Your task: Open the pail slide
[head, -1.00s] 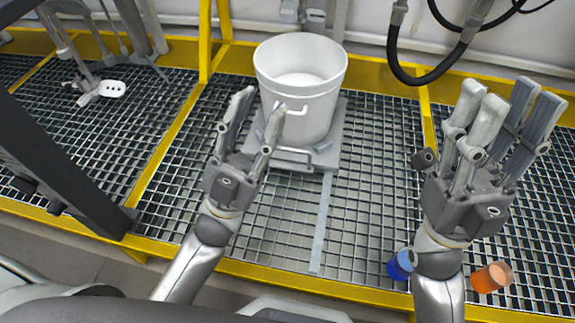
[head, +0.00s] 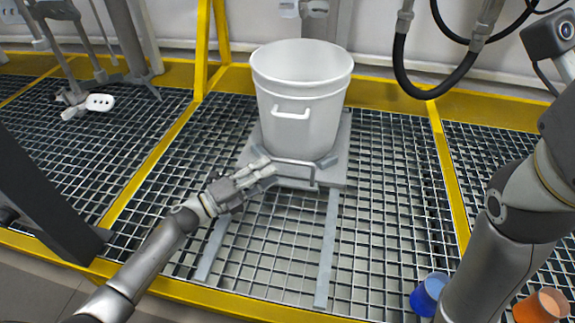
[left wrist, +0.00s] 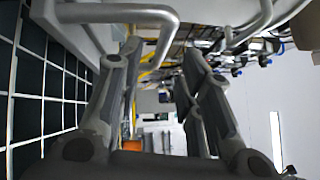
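The white pail (head: 300,95) stands upright on a grey slide plate (head: 337,160) over the grating. The slide has a bar handle (head: 314,175) at its front edge. Two flat rails (head: 328,250) run from it toward the front. My left gripper (head: 268,168) is at the left end of the slide handle; I cannot tell whether it touches. In the left wrist view its fingers (left wrist: 150,75) are apart with nothing between them. A grey bar (left wrist: 115,14) crosses near the fingertips there. My right gripper is out of the head view; only its arm shows.
A blue cup (head: 428,295) and an orange cup (head: 541,306) are at the front right, near my right arm. Yellow frame beams (head: 150,165) divide the grating. Black hoses (head: 440,85) hang at the back right. The grating between the rails is clear.

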